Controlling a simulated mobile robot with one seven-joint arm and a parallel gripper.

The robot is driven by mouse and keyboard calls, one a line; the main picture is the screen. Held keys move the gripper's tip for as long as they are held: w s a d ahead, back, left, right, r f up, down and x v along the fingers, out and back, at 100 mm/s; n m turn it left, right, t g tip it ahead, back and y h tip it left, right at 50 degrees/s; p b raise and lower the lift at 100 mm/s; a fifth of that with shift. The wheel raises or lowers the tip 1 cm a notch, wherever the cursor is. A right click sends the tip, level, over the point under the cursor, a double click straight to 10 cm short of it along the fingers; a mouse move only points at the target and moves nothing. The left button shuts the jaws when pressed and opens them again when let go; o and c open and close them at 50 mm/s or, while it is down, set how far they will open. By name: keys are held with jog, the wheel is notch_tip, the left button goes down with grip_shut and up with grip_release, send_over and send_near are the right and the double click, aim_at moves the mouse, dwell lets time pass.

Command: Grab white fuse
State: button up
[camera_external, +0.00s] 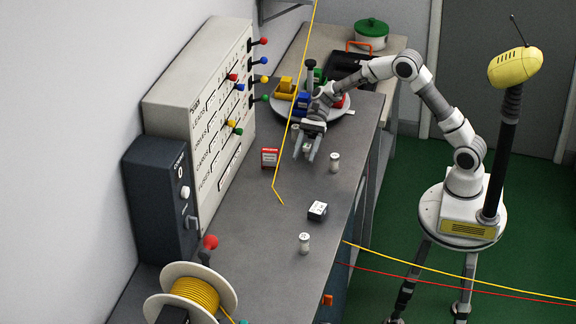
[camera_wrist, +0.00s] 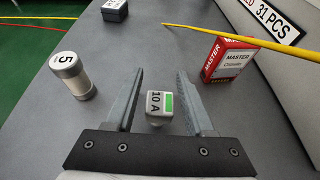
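A small whitish fuse (camera_wrist: 159,108) marked "10 A" with a green band stands on the bench between my fingers in the wrist view. My gripper (camera_wrist: 160,78) is open around it, with a gap on both sides. In the external view my gripper (camera_external: 306,155) points down at the bench, and the fuse is mostly hidden between its fingers. A white cylinder (camera_wrist: 72,75) marked "5" stands outside the left finger; it also shows right of my gripper in the external view (camera_external: 334,162). A second white cylinder (camera_external: 304,242) stands nearer the front.
A red MASTER box (camera_wrist: 228,60) stands close to the right finger. A yellow wire (camera_external: 277,190) crosses the bench near it. A black-and-white block (camera_external: 317,211) lies farther forward. A labelled panel (camera_external: 215,110) lines the wall, and a round tray (camera_external: 335,106) stands behind.

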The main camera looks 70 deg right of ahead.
grip_shut()
jog(key=shift+r, duration=0.1)
